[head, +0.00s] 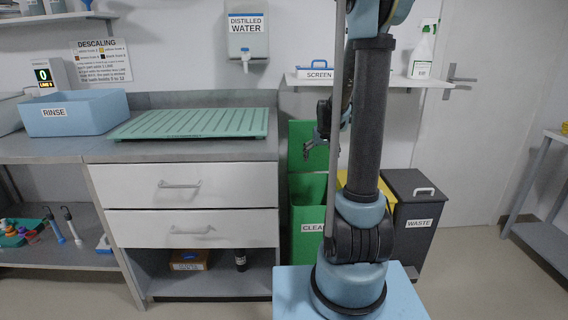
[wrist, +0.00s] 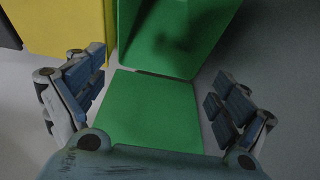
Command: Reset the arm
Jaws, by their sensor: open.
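My gripper (head: 318,146) hangs in front of the green bin's raised lid in the head view, partly hidden behind my own arm. In the wrist view my gripper (wrist: 158,110) is open, its two blue-grey fingers wide apart with nothing between them. Below and between the fingers is the green bin (wrist: 150,105). The same green bin (head: 308,240), labelled with a partly hidden word starting "CLEA", stands on the floor in the head view with its lid (head: 300,135) up.
A yellow bin (wrist: 62,25) and a dark WASTE bin (head: 416,235) stand beside the green bin. A counter at the left holds a green draining tray (head: 190,124) and a blue RINSE basin (head: 75,112). A wall shelf (head: 375,81) is behind my arm.

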